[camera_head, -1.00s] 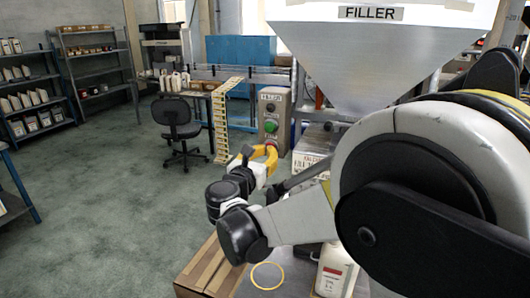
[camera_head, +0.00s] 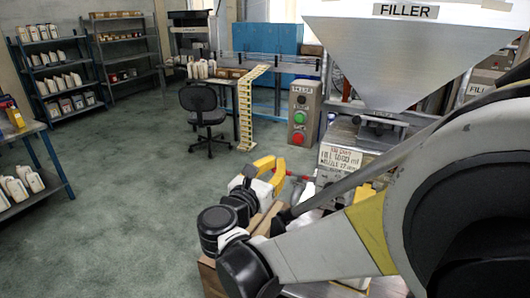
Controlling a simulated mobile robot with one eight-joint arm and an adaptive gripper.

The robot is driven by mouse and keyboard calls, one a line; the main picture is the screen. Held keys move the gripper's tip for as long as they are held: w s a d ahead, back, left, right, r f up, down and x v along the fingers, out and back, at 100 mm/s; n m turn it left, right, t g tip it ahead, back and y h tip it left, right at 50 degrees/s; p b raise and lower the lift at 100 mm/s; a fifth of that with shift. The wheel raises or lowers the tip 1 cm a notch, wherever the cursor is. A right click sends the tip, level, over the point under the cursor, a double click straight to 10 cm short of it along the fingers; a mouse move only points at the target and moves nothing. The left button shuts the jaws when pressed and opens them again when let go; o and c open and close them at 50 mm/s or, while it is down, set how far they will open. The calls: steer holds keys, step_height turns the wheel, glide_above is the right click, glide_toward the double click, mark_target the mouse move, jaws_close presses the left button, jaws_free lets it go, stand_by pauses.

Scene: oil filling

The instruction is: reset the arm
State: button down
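My arm fills the right and lower middle of the view, bent at its joints. My gripper (camera_head: 288,177), with yellow fingers, is at the arm's far end, left of the filler. Its fingers are spread apart, and I see nothing held between them. The gripper is in the air in front of the control box (camera_head: 302,114), apart from it in the picture. A white shape behind the fingers is mostly hidden, and I cannot tell what it is.
The filler hopper (camera_head: 400,60) stands at the right, above a labelled box (camera_head: 345,158). An office chair (camera_head: 200,115) and shelves (camera_head: 125,50) stand farther back.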

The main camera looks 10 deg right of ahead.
stand_by(0.4)
steer(key=s+d+f+m+g+y, duration=0.3)
steer(key=s+d+f+m+g, duration=0.2)
steer(key=s+d+f+m, duration=0.5)
steer(key=s+a+f+m+g+y+b, duration=0.1)
steer(key=s+a+m+y, duration=0.1)
steer(key=s+m, duration=0.4)
steer(key=s+a+f+m+g+y, duration=0.1)
steer(key=s+a+m+y, duration=0.2)
steer(key=m, duration=0.9)
steer(key=s+y, duration=0.2)
steer(key=s, duration=0.2)
steer(key=shift+s+f+m+y+b, duration=0.2)
steer(key=shift+m+y+b, duration=0.1)
steer(key=shift+m+b, duration=0.1)
